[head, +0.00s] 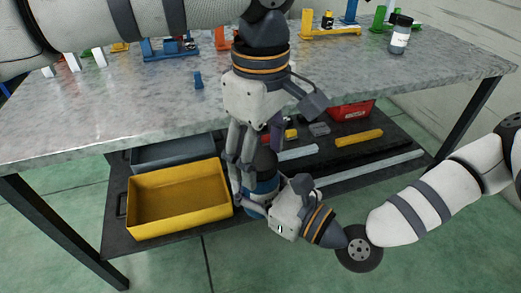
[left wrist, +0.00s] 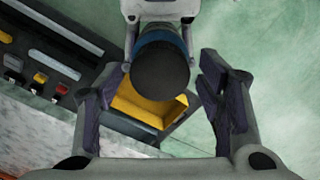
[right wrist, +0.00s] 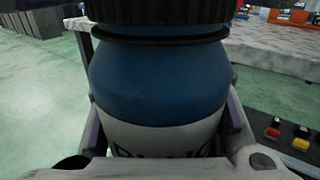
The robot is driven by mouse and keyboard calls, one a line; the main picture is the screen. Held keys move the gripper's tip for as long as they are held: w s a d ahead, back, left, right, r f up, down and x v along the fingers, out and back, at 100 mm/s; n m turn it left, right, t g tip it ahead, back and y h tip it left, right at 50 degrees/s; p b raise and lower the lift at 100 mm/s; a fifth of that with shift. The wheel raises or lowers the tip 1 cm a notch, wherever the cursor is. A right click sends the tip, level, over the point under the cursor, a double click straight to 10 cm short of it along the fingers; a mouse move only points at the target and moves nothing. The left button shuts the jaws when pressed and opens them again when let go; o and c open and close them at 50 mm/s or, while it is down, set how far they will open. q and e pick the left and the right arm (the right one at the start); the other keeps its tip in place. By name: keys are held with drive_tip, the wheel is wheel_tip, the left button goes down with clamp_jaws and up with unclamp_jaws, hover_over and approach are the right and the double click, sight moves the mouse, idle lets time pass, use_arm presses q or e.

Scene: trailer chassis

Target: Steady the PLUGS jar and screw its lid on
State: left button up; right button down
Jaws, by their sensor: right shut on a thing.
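The PLUGS jar is blue above a white label band with partly hidden lettering; it fills the right wrist view (right wrist: 160,85) and is partly hidden in the head view (head: 262,187). A black ribbed lid (right wrist: 160,10) sits on its neck above a black ring; how tight it is I cannot tell. My right gripper (head: 262,208) is shut around the jar's lower body and holds it in front of the bench. My left gripper (left wrist: 162,100) points down from above, fingers spread on either side of the dark round lid top (left wrist: 160,68), with gaps showing.
A yellow bin (head: 180,203) and a grey bin (head: 172,153) stand on the lower shelf, close left of the jar. A red bin (head: 352,110) is at the shelf's right. A small black-lidded jar (head: 400,38) stands on the metal bench (head: 100,115). Green floor lies in front.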

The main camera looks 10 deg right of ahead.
use_arm(q)
drive_tip(key=shift+r, duration=2.3)
drive_tip(key=shift+c, duration=0.4)
drive_tip(key=n, duration=0.2)
drive_tip(key=r+n, duration=0.1)
drive_tip(key=n, duration=0.3)
drive_tip(key=shift+r+n, duration=0.3)
drive_tip(key=shift+n, duration=0.1)
drive_tip(key=n, duration=0.3)
drive_tip(key=shift+r, duration=0.35)
drive_tip(key=n, duration=0.2)
drive_tip(key=r+n, duration=0.1)
drive_tip(key=n, duration=0.2)
drive_tip(key=shift+n, duration=0.3)
